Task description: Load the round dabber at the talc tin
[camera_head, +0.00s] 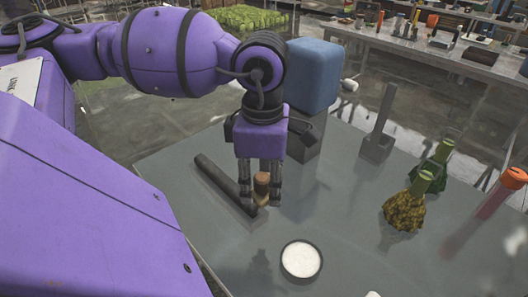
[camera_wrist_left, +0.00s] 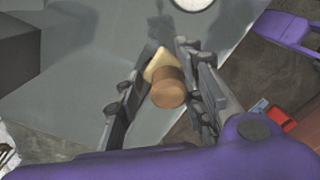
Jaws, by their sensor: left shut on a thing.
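My left gripper (camera_head: 262,195) is shut on the round dabber (camera_head: 262,184), which has a brown cylindrical handle and a paler tan lower part. In the left wrist view the dabber (camera_wrist_left: 168,88) sits between the two fingers of the gripper (camera_wrist_left: 165,75). In the head view it is held over the grey table, behind the talc tin. The talc tin (camera_head: 301,260) is a round dark-rimmed dish with white powder, at the front of the table. Part of a white round shape shows at the top of the left wrist view. My right gripper is not in view.
A dark bar (camera_head: 222,183) lies on the table (camera_head: 345,215) left of the gripper. A blue block (camera_head: 314,75) stands behind it. A grey scoop-like tool (camera_head: 378,135), green-handled brushes (camera_head: 405,208) and an orange-topped item (camera_head: 500,193) are at the right.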

